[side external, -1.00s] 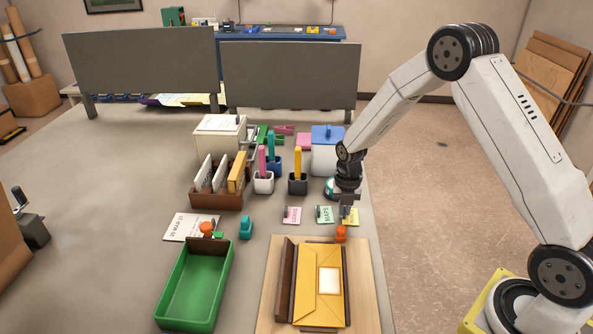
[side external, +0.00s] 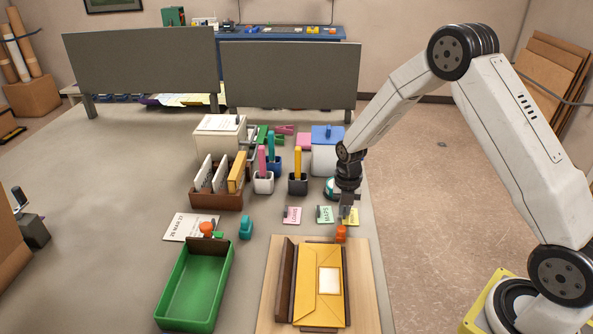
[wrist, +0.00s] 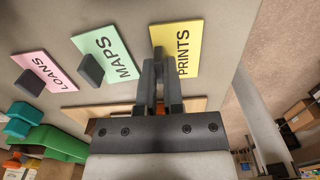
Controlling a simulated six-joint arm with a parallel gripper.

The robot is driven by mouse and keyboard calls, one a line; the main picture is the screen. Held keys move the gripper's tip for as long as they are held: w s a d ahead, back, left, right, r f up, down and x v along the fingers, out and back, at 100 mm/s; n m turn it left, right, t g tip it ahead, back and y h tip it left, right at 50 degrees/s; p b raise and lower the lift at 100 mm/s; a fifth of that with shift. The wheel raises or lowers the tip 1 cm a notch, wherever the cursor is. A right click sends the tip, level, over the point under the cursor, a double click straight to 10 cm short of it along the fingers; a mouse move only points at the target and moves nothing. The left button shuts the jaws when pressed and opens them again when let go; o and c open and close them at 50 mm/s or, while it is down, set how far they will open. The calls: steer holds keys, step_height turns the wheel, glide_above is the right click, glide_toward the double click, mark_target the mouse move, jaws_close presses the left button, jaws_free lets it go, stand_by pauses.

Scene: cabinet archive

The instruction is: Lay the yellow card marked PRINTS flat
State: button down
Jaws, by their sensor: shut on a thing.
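The yellow card marked PRINTS (side external: 352,217) is at the right end of a row of three cards near the table's right edge. In the wrist view, the yellow card (wrist: 186,38) faces the camera with its lettering partly behind my fingers. My gripper (side external: 345,214) is at the card's left side, pointing down. In the wrist view, my gripper (wrist: 158,58) is shut on the yellow card's dark grip block, which the fingers mostly hide. I cannot tell whether the card touches the table all over.
The green MAPS card (side external: 325,215) and pink LOANS card (side external: 292,215) are close on the left, each with a dark block. A wooden board (side external: 366,290) with a yellow folder (side external: 308,285) and orange knob (side external: 341,233) lies in front. Pen cups (side external: 298,185) stand behind.

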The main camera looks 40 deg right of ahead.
steer(key=shift+r, duration=0.2)
steer(key=shift+r, duration=2.3)
steer(key=shift+r, duration=0.45)
step_height(320, 180, up, 8)
steer(key=s+a, duration=0.6)
steer(key=a, duration=0.4)
steer(key=s+a, duration=0.5)
steer(key=a, duration=0.4)
steer(key=shift+a+f, duration=0.15)
steer(key=shift+f, duration=2.7)
